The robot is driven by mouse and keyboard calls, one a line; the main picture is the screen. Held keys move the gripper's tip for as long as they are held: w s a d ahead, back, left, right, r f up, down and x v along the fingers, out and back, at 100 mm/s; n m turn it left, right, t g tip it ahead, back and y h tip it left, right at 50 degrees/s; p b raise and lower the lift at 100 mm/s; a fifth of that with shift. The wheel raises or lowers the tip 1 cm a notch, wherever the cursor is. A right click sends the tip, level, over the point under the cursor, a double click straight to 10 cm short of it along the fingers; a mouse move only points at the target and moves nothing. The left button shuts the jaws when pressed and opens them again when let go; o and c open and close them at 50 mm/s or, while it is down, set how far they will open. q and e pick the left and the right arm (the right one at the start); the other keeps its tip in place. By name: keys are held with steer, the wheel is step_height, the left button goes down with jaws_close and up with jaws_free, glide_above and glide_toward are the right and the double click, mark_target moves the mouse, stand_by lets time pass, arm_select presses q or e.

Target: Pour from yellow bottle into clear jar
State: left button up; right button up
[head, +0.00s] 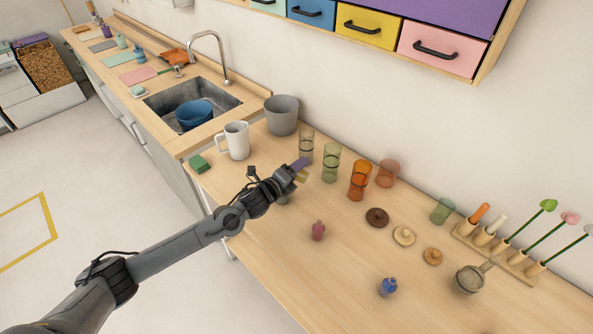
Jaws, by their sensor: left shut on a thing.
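My left gripper (293,173) reaches in over the table and is shut on the yellow bottle (302,176). Only a small yellow part of the bottle shows at the fingertips, so its tilt is hard to tell. A purple patch shows beside it at the gripper's tip. The clear jar (306,143) stands upright on the table just behind the gripper tip in the picture. The gripper tip overlaps the jar's lower part, and I cannot tell whether they touch. My right gripper is not in view.
Green (331,162), orange (359,180) and reddish (387,173) jars stand right of the clear jar. A white mug (234,141) and grey pot (282,115) stand left. The table's front middle is clear.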

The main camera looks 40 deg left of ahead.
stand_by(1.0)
arm_select(q)
steer(key=shift+n, duration=0.4)
steer(key=shift+f, duration=0.1)
stand_by(1.0)
steer(key=shift+f+n+t+b, duration=0.1)
steer(key=shift+n+t+b, duration=0.2)
steer(key=shift+n, duration=0.1)
stand_by(1.1)
steer(key=shift+p, duration=0.3)
stand_by(0.5)
stand_by(0.8)
stand_by(0.6)
